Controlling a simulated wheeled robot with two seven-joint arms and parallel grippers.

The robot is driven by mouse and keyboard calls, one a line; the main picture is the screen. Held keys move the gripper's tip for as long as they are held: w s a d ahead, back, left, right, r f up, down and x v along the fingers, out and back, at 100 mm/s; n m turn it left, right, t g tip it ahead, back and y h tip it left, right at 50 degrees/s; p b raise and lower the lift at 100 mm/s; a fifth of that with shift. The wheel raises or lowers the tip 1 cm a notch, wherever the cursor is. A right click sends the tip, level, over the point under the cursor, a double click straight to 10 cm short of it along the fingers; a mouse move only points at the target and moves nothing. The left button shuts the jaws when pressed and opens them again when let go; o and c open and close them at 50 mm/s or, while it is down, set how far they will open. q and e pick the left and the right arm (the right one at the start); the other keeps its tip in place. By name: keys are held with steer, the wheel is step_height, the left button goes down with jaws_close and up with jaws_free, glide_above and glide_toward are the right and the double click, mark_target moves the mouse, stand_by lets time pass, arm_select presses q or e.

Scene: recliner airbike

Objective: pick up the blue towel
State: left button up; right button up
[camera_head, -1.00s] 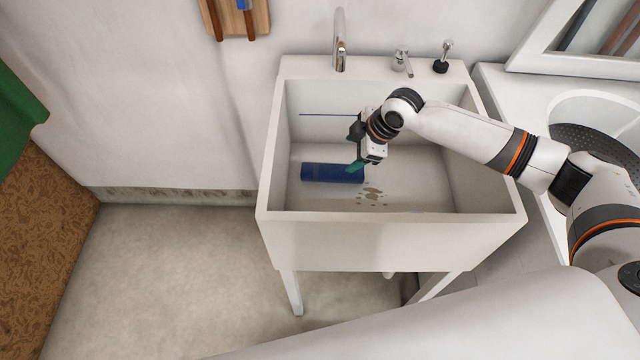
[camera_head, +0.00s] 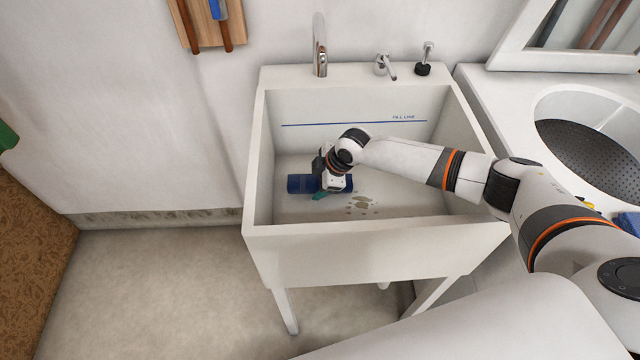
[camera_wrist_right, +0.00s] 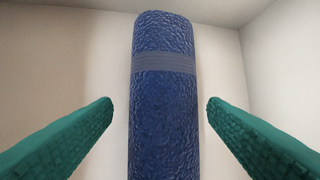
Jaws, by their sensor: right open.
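The blue towel (camera_head: 301,184) is rolled up and lies on the floor of the white sink (camera_head: 262,160). My right gripper (camera_head: 322,190) is down inside the sink, over the towel's right part and hiding some of it. In the right wrist view the towel (camera_wrist_right: 163,100) stands between the two green fingers of the gripper (camera_wrist_right: 160,104), with a gap on each side. The fingers are open and do not touch it. My left gripper is not in view.
The sink's walls surround the gripper, with a faucet (camera_head: 319,48) and tap handles (camera_head: 385,66) at its back edge. Brownish stains (camera_head: 362,203) mark the sink floor right of the towel. A counter with a round dark basin (camera_head: 590,160) stands to the right.

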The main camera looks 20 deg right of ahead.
steer(key=shift+x, duration=1)
steer(key=c, duration=0.8)
